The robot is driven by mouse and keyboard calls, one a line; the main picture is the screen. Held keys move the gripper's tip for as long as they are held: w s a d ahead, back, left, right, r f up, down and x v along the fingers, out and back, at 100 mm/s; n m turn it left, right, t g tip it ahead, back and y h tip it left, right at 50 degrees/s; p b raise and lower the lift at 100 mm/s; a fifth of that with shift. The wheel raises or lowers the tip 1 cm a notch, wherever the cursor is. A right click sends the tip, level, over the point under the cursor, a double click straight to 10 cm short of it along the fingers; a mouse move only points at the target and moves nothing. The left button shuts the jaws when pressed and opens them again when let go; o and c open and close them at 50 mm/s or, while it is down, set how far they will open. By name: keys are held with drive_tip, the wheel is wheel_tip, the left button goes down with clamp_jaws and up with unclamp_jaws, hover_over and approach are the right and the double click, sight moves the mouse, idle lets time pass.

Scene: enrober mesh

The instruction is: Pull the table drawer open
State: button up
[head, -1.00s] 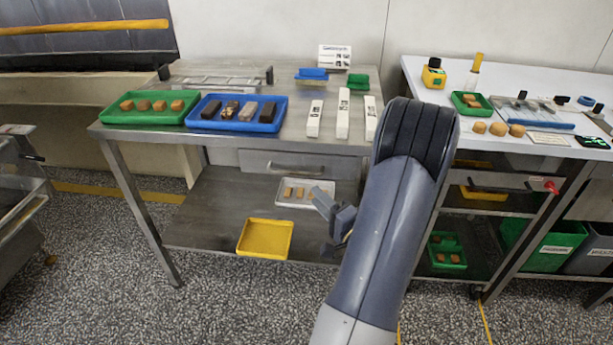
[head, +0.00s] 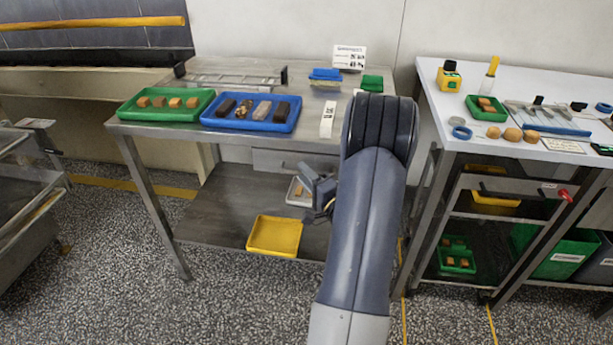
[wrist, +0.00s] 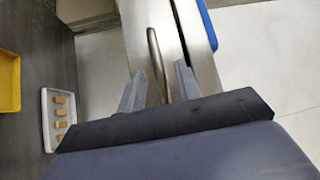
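The table drawer (head: 275,160) is under the steel table top in the head view, its right part hidden behind my arm. It looks shut. In the wrist view the drawer front (wrist: 132,22) shows with its curved bar handle (wrist: 155,60). My gripper (wrist: 159,72) is open, with one finger on each side of the handle in the picture. I see no finger touching the handle, and the depth between them is hard to tell. In the head view my gripper (head: 321,184) is small, in front of the table below the drawer's level.
The table top holds a green tray (head: 121,112) and a blue tray (head: 204,118) of bars. On the lower shelf are a yellow tray (head: 252,238) and a white tray (wrist: 46,125). A white-topped bench (head: 440,100) stands to the right. The floor in front is clear.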

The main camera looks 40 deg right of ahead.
drive_tip(key=shift+c, duration=0.5)
clamp_jaws()
